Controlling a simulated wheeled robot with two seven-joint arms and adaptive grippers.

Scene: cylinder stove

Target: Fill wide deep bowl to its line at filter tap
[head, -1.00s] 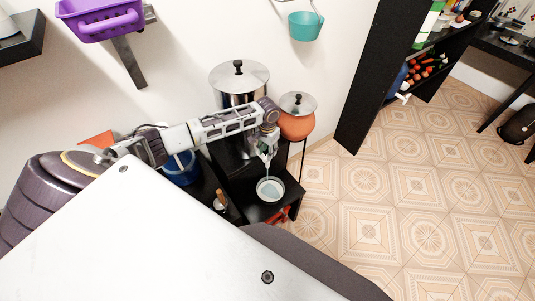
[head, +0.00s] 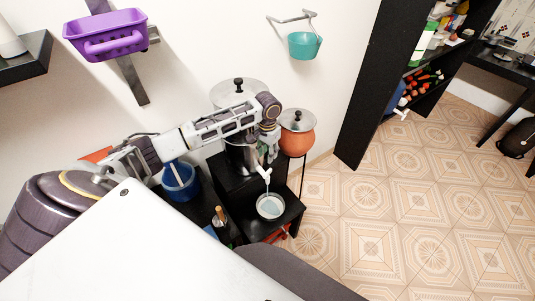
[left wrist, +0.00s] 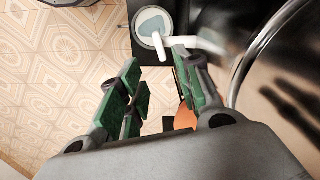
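The round pale bowl (head: 270,207) stands upright on a low black shelf under the filter tap (head: 264,173). It holds pale bluish water; its line cannot be made out. A thin stream seems to run from the white tap into it. The steel filter (head: 238,91) is partly hidden behind my left arm. My left gripper (head: 269,151) is just above the tap, apart from it. In the left wrist view its green-padded fingers (left wrist: 160,92) are open with nothing between them; the tap (left wrist: 165,40) and bowl (left wrist: 152,26) lie beyond. My right gripper is out of view.
An orange clay pot (head: 296,140) with a steel lid stands right of the filter. A blue bucket (head: 181,182) is to the left. A purple basket (head: 106,37) and a teal pot (head: 304,45) hang on the wall. The tiled floor (head: 390,220) at right is clear.

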